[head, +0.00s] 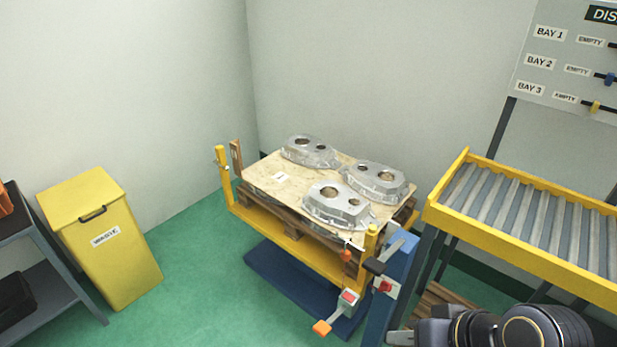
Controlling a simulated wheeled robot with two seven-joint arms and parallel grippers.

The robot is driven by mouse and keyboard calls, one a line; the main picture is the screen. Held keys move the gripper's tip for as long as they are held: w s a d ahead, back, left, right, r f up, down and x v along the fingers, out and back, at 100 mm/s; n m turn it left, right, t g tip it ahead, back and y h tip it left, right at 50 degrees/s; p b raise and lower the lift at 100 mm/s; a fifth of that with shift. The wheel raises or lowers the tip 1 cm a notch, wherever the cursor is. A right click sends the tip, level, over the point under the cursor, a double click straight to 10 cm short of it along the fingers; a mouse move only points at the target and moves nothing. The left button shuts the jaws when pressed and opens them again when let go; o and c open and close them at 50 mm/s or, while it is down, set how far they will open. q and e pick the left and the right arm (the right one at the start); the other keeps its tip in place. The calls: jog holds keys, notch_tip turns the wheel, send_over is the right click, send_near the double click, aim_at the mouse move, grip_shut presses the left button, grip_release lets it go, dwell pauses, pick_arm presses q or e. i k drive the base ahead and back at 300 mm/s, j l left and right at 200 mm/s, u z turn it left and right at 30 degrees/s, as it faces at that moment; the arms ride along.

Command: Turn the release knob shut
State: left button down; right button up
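A small red knob (385,286) shows on a pale plate on the blue post (397,270) at the near right corner of the lift table; I cannot tell its turn position. My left gripper is out of view.
A yellow lift table (282,238) carries a wooden board with three aluminium castings (335,202). A yellow-framed roller conveyor (530,215) stands close on the right. A yellow bin (105,240) and grey shelf (62,290) are left. Green floor between is clear.

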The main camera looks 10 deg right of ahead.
aim_at(384, 287)
jog(key=l+z, duration=0.15)
jog(key=l, duration=1.1)
jog(key=k+j+z, duration=0.25)
jog(key=k+j, duration=0.25)
jog(key=j, duration=0.25)
jog(key=k+j+z, duration=0.25)
jog(key=k+j, duration=0.3)
jog(key=j, duration=0.1)
